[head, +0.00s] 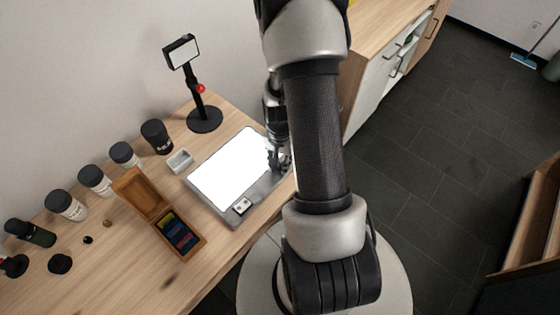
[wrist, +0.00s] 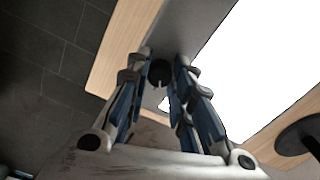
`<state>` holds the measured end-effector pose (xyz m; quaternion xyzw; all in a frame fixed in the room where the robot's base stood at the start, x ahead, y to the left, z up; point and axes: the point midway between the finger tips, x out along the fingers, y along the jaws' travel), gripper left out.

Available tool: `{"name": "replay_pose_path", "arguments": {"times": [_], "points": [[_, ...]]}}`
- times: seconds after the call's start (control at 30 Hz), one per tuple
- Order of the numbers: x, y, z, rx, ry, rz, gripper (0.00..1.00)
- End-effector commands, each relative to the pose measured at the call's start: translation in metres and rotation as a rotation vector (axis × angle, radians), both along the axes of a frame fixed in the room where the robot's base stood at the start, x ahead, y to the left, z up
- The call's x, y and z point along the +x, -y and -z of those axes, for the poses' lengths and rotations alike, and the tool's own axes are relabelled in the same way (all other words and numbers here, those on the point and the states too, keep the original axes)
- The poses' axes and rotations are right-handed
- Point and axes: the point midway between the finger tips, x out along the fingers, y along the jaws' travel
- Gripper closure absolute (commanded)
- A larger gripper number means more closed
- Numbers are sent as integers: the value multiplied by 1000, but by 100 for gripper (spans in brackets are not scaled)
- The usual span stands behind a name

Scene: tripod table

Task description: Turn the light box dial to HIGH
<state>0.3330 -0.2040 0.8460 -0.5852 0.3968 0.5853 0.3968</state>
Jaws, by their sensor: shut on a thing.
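The light box (head: 197,197) lies on the wooden table, its large white panel lit bright. In the wrist view its grey frame (wrist: 190,28) and part of the lit panel show. The dial (wrist: 159,72) is a small dark round knob with a pale mark, on the grey frame beside the panel. My gripper (wrist: 160,66) is pointed down at the dial, with one finger on each side, shut on it. In the head view my gripper (head: 277,160) is at the panel's right end, and the dial is hidden there. Any HIGH label cannot be made out.
A phone stand (head: 205,120) stands behind the light box. A small grey tray (head: 180,161), an open wooden case (head: 199,249) and several dark-lidded jars (head: 95,180) are to the left. A small white square item (head: 242,206) lies on the light box's front edge.

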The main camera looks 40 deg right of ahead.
Motion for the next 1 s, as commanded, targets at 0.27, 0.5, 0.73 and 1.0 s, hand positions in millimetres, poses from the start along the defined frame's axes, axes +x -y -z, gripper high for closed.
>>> {"name": "replay_pose_path", "arguments": {"times": [0.27, 0.5, 0.73, 1.0], "points": [[0, 0, 0, 0, 0, 123, 100], [0, 0, 0, 0, 0, 162, 100], [0, 0, 0, 0, 0, 165, 100], [0, 0, 0, 0, 0, 165, 71]]}}
